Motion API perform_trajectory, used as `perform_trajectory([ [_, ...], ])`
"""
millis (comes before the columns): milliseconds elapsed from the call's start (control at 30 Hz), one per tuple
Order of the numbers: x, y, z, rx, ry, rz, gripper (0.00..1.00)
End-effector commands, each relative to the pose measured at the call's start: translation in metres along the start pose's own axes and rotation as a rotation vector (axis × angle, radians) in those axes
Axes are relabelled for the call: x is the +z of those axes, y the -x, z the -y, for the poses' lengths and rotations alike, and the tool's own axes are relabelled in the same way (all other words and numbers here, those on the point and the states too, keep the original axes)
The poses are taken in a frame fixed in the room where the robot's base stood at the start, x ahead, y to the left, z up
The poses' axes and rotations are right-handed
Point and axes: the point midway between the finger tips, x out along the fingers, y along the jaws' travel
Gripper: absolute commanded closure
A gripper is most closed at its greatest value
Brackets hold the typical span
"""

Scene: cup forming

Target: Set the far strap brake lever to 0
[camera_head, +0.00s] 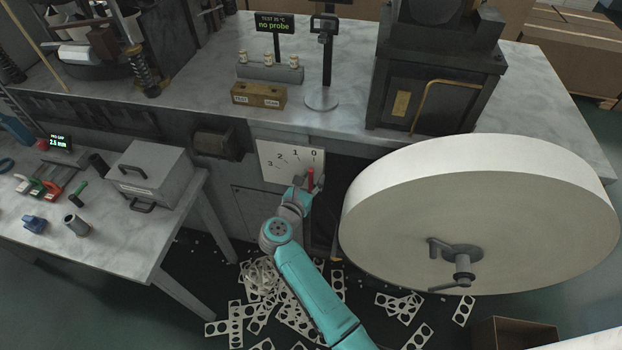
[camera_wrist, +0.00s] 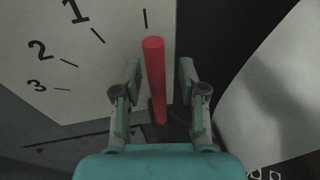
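The brake lever is a red rod (camera_head: 310,178) in front of the white scale plate (camera_head: 290,163), which is marked 0 to 3. In the head view the lever stands below the 0 at the plate's right end. In the wrist view the red lever (camera_wrist: 155,80) stands near upright, its top close to the rightmost tick. My gripper (camera_head: 308,186) is at the lever. In the wrist view my gripper (camera_wrist: 160,82) has one finger on each side of the lever, with gaps showing; it looks open. The lever's base is partly hidden.
A big white roll (camera_head: 480,215) with a crank fills the space right of the lever. The marble-topped bench (camera_head: 205,70) is above. Punched strip scraps (camera_head: 290,305) lie on the floor below my arm. A side table (camera_head: 120,225) stands left.

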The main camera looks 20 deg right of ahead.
Motion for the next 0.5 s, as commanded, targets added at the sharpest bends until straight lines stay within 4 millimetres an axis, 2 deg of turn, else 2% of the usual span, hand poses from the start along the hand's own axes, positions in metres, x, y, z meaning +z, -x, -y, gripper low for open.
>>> perform_trajectory([
  [267, 0.000, 0.003, -0.001, 0.002, 0.001, 0.001, 0.59],
  [367, 0.000, 0.012, -0.001, 0.003, 0.001, 0.001, 0.59],
  [500, 0.000, 0.036, -0.001, 0.005, 0.001, 0.001, 0.59],
])
